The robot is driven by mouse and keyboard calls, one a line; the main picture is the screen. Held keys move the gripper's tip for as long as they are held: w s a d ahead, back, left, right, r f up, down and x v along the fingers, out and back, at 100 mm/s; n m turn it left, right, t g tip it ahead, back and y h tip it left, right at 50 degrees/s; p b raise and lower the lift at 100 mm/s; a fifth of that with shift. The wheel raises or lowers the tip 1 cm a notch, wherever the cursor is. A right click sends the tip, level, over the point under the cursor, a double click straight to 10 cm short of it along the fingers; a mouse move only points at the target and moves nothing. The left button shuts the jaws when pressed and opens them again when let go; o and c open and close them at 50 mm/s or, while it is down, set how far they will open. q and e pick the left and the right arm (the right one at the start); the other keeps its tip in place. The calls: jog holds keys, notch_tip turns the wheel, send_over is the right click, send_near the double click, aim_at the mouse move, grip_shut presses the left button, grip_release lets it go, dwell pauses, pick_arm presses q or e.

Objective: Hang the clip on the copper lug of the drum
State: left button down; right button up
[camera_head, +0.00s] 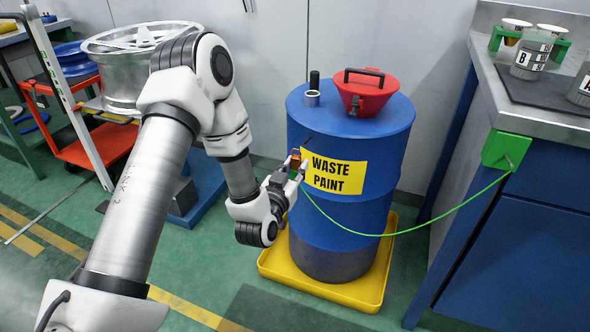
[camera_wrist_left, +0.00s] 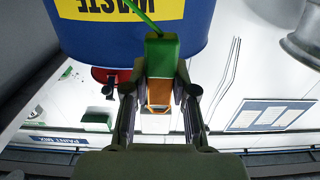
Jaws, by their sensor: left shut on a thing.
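The blue drum (camera_head: 350,215) stands upright with a yellow "WASTE PAINT" label (camera_head: 337,172); the drum also fills the top of the left wrist view (camera_wrist_left: 95,35). My left gripper (camera_head: 294,170) is shut on the green clip (camera_wrist_left: 161,58), beside the label's left edge. A green cable (camera_head: 395,233) runs from the clip. An orange-copper loop (camera_wrist_left: 159,94) shows at the clip's end between my fingers; it also shows in the head view (camera_head: 295,159). I cannot make out the drum's lug separately, or whether the clip touches the drum. My right gripper is not in view.
A red funnel (camera_head: 366,94) and a short pipe fitting (camera_head: 313,97) are on the drum's lid. The drum stands in a yellow tray (camera_head: 275,265). The cable sags to a green block (camera_head: 507,149) on the workbench at right. A red cart (camera_head: 95,140) is at left.

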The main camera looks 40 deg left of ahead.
aim_at(310, 149)
pick_arm(q)
jog(key=shift+f+b+x, duration=0.15)
jog(key=shift+b+x, duration=0.25)
jog(key=shift+x, duration=1.15)
jog(key=shift+f+b+x, duration=0.15)
jog(key=shift+b+x, duration=0.25)
jog(key=shift+x, duration=1.1)
jog(key=shift+w+f, duration=0.45)
jog(key=shift+w, duration=0.15)
jog(key=c, duration=0.8)
grip_release()
jog(key=shift+c, duration=0.2)
